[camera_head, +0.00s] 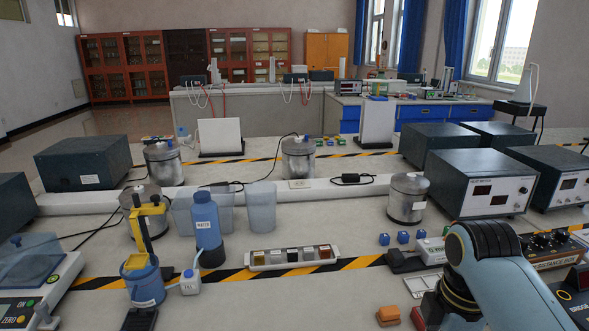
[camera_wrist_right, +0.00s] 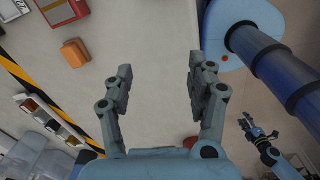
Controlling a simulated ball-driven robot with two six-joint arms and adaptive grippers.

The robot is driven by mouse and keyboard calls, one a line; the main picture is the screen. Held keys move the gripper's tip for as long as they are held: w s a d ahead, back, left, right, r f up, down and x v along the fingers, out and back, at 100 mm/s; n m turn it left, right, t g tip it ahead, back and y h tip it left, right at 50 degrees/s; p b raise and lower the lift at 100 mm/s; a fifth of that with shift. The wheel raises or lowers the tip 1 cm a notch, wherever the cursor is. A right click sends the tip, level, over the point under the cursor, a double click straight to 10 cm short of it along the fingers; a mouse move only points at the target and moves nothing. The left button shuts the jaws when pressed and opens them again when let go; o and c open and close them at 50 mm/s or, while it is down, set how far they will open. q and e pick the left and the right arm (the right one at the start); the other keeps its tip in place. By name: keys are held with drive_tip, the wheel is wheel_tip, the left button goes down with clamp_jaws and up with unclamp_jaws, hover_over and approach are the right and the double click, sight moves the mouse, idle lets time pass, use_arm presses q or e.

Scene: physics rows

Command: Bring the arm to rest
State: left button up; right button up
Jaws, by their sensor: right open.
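My right arm (camera_head: 500,275) comes in at the lower right of the head view, bent at a dark ribbed joint above the bench's front. Its gripper is not visible there. In the right wrist view my right gripper (camera_wrist_right: 160,78) is open, its two fingers wide apart with nothing between them. Bare bench surface shows beyond the fingers. A small, dark gripper (camera_wrist_right: 256,132), apparently my left one, shows at the lower right of the wrist view over the floor. It is too small to tell whether it is open.
An orange block (camera_head: 388,315) lies left of the right arm; it also shows in the wrist view (camera_wrist_right: 74,53). A white sample tray (camera_head: 291,257), a blue bottle (camera_head: 207,230) and small blue cubes (camera_head: 403,237) stand on the bench. Grey instrument boxes (camera_head: 483,182) stand at the right.

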drive_tip(key=s+d+r+m+t, duration=0.2)
drive_tip(key=s+r+m, duration=0.2)
drive_tip(key=s+m, duration=0.5)
drive_tip(key=s+d+r+m+t, duration=0.1)
drive_tip(key=s+d+r+m, duration=0.1)
drive_tip(key=s+r+m, duration=0.6)
drive_tip(key=s+d+f+b, duration=0.1)
drive_tip(key=s+f+b, duration=0.15)
drive_tip(key=f, duration=1.15)
drive_tip(key=s+d+f+g+b, duration=0.1)
drive_tip(key=f+b, duration=0.3)
drive_tip(key=f, duration=0.9)
drive_tip(key=s+d+f+b, duration=0.1)
drive_tip(key=s+f+b, duration=0.15)
drive_tip(key=f, duration=1.15)
use_arm(q)
wheel_tip(320, 180, down, 16)
drive_tip(key=s+b, duration=0.1)
drive_tip(key=b, duration=0.5)
drive_tip(key=shift+s+b, duration=0.4)
use_arm(e)
drive_tip(key=s+f+g, duration=0.1)
drive_tip(key=s+f, duration=1.6)
drive_tip(key=f, duration=0.3)
drive_tip(key=shift+d+f+g+h, duration=0.3)
use_arm(q)
drive_tip(key=shift+r, duration=0.1)
